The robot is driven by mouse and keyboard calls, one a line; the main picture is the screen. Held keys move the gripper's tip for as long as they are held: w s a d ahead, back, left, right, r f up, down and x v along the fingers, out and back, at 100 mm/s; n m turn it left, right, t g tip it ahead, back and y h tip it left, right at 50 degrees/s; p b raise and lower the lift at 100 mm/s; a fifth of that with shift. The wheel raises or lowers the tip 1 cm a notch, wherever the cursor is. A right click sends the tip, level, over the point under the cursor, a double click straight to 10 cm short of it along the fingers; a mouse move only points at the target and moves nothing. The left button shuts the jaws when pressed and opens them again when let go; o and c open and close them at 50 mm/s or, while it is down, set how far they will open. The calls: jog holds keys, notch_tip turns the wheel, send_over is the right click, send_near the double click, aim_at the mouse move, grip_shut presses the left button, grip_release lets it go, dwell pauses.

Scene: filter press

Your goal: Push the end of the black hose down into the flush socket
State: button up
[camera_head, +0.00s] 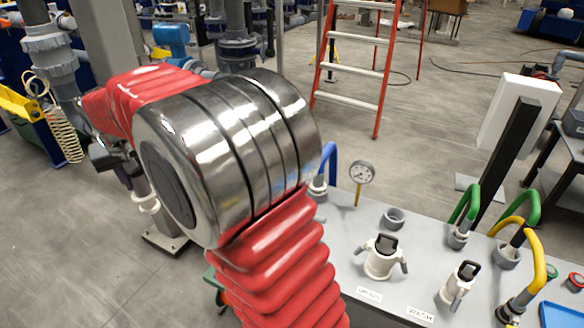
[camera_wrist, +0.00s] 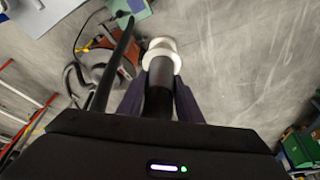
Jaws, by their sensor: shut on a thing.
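In the wrist view my gripper (camera_wrist: 159,80) is shut on the black hose end (camera_wrist: 158,92), a dark cylinder between its two dark fingers. A white collar (camera_wrist: 162,52) sits at its far tip, with blurred grey floor behind. Two white sockets with side levers and black tops stand on the grey bench top, a left one (camera_head: 380,259) and a right one (camera_head: 460,285).
On the bench (camera_head: 345,225) stand a gauge (camera_head: 361,174), a grey open ring (camera_head: 394,218), a blue hose (camera_head: 329,165), green hoses (camera_head: 467,202) and a yellow hose (camera_head: 537,262). A black post (camera_head: 508,160) rises behind. A red ladder (camera_head: 352,65) stands on the floor beyond.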

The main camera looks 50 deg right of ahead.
jog(key=s+d+f, duration=0.1)
jog(key=s+d, duration=0.6)
jog(key=d, duration=0.4)
jog(key=s+d+f, duration=0.2)
jog(key=s+d, duration=0.4)
jog(key=d, duration=0.6)
jog(key=s+d+f+n, duration=0.1)
jog(key=s+d+f, duration=0.1)
jog(key=s+d, duration=0.5)
jog(key=d, duration=0.4)
jog(key=shift+s+d, duration=0.3)
jog(key=shift+d, duration=0.05)
jog(key=shift+f, duration=0.15)
notch_tip(320, 180, down, 6)
jog(key=shift+f, duration=0.25)
jog(key=shift+f, duration=2.75)
jog(key=o, duration=1.4)
jog(key=shift+c, duration=0.2)
